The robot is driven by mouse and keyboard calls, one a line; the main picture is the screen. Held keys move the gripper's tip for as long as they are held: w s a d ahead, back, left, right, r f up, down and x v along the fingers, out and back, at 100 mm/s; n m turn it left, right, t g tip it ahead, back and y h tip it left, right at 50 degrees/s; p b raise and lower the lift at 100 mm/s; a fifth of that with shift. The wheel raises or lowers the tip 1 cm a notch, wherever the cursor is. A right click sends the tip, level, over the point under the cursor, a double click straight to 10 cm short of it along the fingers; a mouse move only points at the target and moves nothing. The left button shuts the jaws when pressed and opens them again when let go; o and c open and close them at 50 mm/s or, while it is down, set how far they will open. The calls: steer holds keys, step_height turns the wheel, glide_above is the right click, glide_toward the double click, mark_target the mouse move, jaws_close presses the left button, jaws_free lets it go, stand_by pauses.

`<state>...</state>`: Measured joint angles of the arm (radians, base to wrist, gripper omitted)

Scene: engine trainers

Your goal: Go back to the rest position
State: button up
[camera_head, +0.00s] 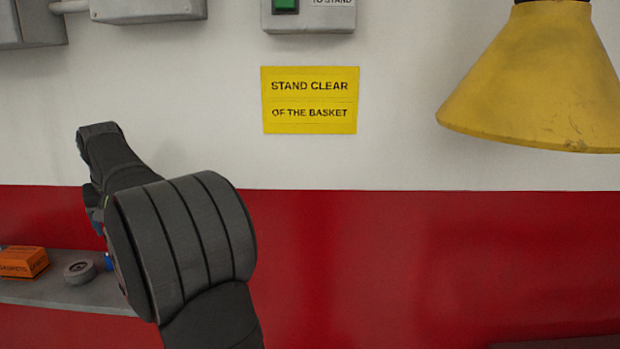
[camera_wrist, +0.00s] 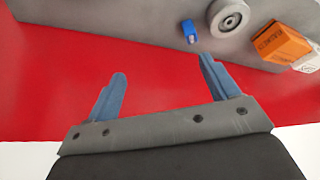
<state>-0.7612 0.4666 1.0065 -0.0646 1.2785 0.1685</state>
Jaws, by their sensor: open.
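My gripper (camera_wrist: 162,82) shows in the wrist view with its two blue fingers spread apart and nothing between them. Beyond the fingers are the red lower wall and a grey shelf. In the head view my dark grey arm rises from the bottom and reaches to the left, in front of the red and white wall.
The grey shelf (camera_head: 60,292) at lower left holds an orange box (camera_head: 22,262), a grey round part (camera_head: 80,271) and a small blue item (camera_wrist: 189,32). A yellow lamp shade (camera_head: 535,85) hangs at upper right. A yellow sign (camera_head: 309,100) is on the wall. The middle right is clear.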

steer(key=shift+n, duration=0.5)
steer(key=d, duration=0.4)
steer(key=d+f, duration=0.1)
steer(key=d, duration=0.3)
steer(key=d+f, duration=0.1)
steer(key=d, duration=0.3)
steer(key=shift+s, duration=0.1)
steer(key=d+f+m, duration=0.1)
steer(key=d+f, duration=0.5)
steer(key=d, duration=0.5)
steer(key=s+d+f+m+h, duration=0.1)
steer(key=d+f+m, duration=0.1)
steer(key=d+f, duration=0.5)
steer(key=s+d+f+m, duration=0.1)
steer(key=d+f, duration=0.6)
steer(key=d, duration=0.9)
steer(key=shift+m+t, duration=0.3)
steer(key=shift+m, duration=0.2)
